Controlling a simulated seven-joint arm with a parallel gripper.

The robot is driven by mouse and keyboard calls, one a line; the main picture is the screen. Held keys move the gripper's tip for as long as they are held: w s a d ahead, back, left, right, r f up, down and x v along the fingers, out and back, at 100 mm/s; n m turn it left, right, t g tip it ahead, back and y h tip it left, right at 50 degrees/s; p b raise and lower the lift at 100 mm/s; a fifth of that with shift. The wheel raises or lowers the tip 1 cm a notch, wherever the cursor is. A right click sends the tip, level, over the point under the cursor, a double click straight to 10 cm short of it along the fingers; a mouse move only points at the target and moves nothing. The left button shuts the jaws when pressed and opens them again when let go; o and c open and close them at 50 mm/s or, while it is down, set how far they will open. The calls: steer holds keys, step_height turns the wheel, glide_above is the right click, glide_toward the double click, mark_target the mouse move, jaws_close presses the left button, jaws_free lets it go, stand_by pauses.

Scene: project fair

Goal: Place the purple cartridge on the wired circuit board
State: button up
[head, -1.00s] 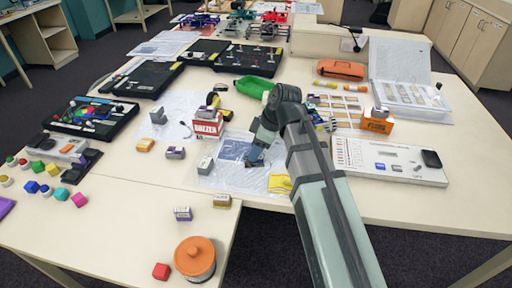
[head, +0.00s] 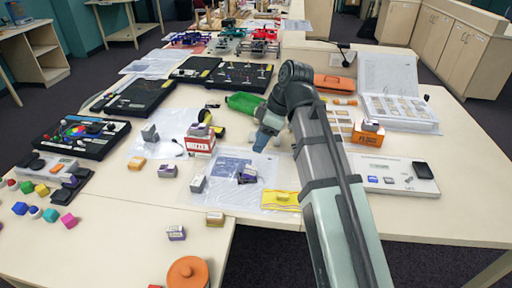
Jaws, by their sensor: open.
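A small purple and dark cartridge (head: 246,176) sits on the blue circuit board (head: 230,164), near the board's right side. The board lies on a clear plastic sheet; its wiring is too small to make out. My gripper (head: 262,143) points down, open and empty, above and behind the cartridge and apart from it. Other small blocks with purple parts are a white-purple one (head: 176,233) at the front table edge and a grey-purple one (head: 167,171) left of the board.
A grey block (head: 198,184) stands just left of the board, and a yellow packet (head: 281,199) lies at its front right. An orange jar (head: 188,272) is at the front.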

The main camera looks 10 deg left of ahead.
steer(key=shift+v, duration=0.95)
